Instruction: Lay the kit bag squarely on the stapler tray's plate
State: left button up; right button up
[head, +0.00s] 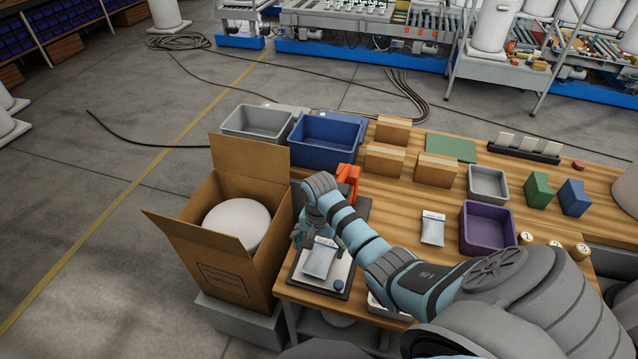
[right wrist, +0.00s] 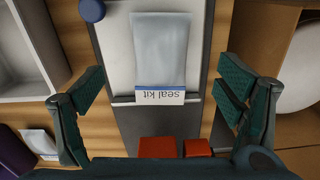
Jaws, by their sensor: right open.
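The kit bag, a pale pouch labelled "seal kit" (right wrist: 160,50), lies flat on the white plate (right wrist: 112,50) of the stapler tray. It also shows in the head view (head: 320,262). Its long sides run nearly parallel to the plate's, and its label end lies by the plate's edge beside the dark base (right wrist: 150,122). The tray's red-orange parts (head: 348,178) stand at the far end. My right gripper (right wrist: 165,105) is open above the tray, its fingers on either side and apart from the bag. My left gripper is not in view.
A second bag (head: 433,228) lies beside the purple bin (head: 487,227). An open cardboard box (head: 208,270) with a white round item stands left of the table. Grey and blue bins (head: 326,139), and wooden blocks (head: 384,160) occupy the back. A blue knob (head: 339,285) sits on the plate's corner.

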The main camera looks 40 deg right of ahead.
notch_tip(320, 180, up, 8)
jog(key=shift+f, duration=0.2)
dwell(0.3)
